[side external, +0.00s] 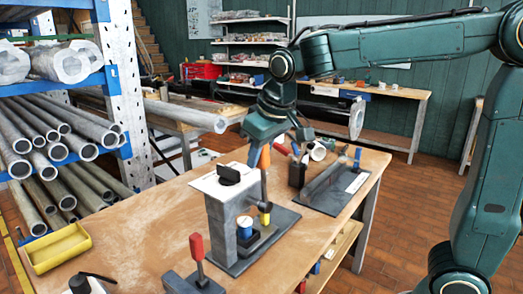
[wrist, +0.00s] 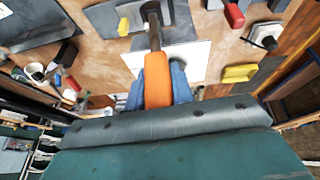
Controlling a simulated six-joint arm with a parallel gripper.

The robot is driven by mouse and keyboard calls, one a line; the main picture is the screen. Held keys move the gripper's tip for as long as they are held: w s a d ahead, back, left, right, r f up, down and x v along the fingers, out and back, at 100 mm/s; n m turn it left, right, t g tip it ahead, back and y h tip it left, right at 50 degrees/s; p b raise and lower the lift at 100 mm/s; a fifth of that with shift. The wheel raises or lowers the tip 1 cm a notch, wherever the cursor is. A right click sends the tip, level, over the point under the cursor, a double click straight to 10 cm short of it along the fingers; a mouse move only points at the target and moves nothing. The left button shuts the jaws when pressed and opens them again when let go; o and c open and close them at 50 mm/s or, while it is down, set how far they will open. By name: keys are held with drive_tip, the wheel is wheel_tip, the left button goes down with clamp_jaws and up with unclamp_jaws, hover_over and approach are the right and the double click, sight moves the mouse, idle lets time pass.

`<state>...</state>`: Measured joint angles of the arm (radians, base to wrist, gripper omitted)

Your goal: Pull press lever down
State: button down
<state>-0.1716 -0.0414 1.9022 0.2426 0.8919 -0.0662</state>
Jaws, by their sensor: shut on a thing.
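The press (side external: 222,225) stands on a dark base plate on the wooden bench, with a light top plate and a black piece on top. Its lever has an orange grip (side external: 264,158) and a dark metal bar below it. The lever stands up beside the press top in the side view. In the wrist view the orange grip (wrist: 157,88) sits between the blue fingers of my gripper (wrist: 157,82). My gripper (side external: 264,146) is shut on the orange grip from above. A blue and white piece (side external: 247,232) sits under the press head.
A red-handled clamp (side external: 197,250) and a yellow tray (side external: 58,247) are at the bench's near side. A dark plate with tools (side external: 335,188) lies to the right of the press. A rack of steel pipes (side external: 60,140) stands at left. Bare bench (side external: 150,225) lies left of the press.

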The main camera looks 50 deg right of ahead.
drive_tip(key=d+f+m+y, duration=0.1)
drive_tip(key=d+f+y, duration=0.2)
drive_tip(key=d+y, duration=0.3)
drive_tip(key=d+f+m+t+y, duration=0.1)
drive_tip(key=d+f+y, duration=0.2)
drive_tip(key=d+y, duration=0.3)
drive_tip(key=shift+d+f+m, duration=0.25)
drive_tip(key=shift+d+m, duration=0.15)
drive_tip(key=shift+d, duration=0.15)
idle(0.9)
drive_tip(key=shift+f, duration=0.1)
drive_tip(key=c, duration=1.2)
unclamp_jaws()
drive_tip(key=shift+a+r, duration=0.15)
drive_tip(key=shift+r, duration=0.1)
